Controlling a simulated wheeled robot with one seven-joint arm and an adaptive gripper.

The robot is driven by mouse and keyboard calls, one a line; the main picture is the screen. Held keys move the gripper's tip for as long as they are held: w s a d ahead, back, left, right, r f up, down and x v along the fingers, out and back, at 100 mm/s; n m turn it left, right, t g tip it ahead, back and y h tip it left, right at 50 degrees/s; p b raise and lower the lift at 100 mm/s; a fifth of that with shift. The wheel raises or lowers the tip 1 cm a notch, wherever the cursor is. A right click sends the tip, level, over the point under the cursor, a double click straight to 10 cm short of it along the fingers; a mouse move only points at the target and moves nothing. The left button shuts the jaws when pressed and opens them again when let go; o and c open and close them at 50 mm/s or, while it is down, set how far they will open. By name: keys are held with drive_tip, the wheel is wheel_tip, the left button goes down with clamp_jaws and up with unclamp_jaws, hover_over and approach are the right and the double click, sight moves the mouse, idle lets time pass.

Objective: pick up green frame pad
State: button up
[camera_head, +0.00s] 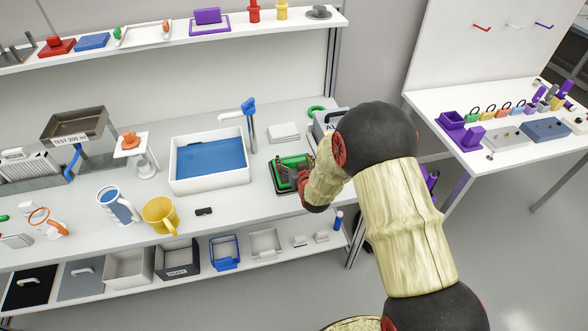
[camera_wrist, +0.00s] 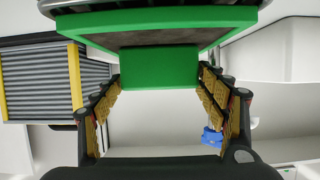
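The green frame pad (camera_head: 293,160) is near the right end of the white counter, a green rim around a dark face. In the wrist view its green block (camera_wrist: 158,66) sits between my fingers, with the wider green rim and grey face behind it. My gripper (camera_head: 301,178) is over the pad, partly hidden by my wrist. In the wrist view my gripper (camera_wrist: 160,82) has its two fingertips against the block's left and right sides. I cannot tell whether the pad is clear of the counter.
A white tray with a blue inside (camera_head: 173,171) stands left of the pad. A blue-handled stand (camera_head: 250,120) and a white stack (camera_head: 284,132) are behind. The counter in front is mostly clear.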

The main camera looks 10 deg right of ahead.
drive_tip(key=c, duration=0.8)
drive_tip(key=shift+r, duration=0.1)
drive_tip(key=shift+c, duration=0.2)
